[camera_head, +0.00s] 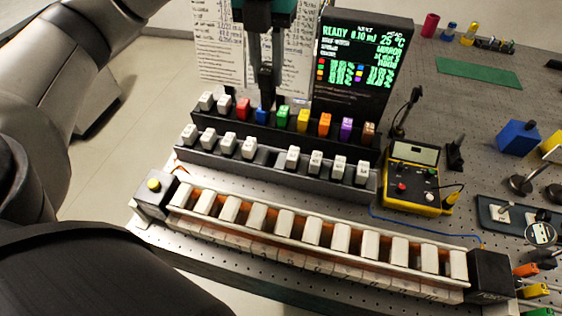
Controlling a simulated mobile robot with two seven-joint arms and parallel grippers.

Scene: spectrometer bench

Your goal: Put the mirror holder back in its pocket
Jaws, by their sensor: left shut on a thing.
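My left gripper (265,82) points down at the top middle, over the back rack (340,150). It is shut on a narrow dark piece, which seems to be the mirror holder; its shape is hard to make out against the dark fingers. The fingertips are just above or behind the blue-topped holder (262,114); I cannot tell whether they touch it. The middle rack (225,165) holds several white-topped holders, with one empty pocket (270,151) in the row. My right gripper is not in view.
A long front rack (330,252) holds several white blocks. A lit screen (362,60) stands behind the racks, right of the gripper. A yellow meter (412,180) stands right of the racks, with a blue cable at its foot. Other small parts lie on the perforated bench at right.

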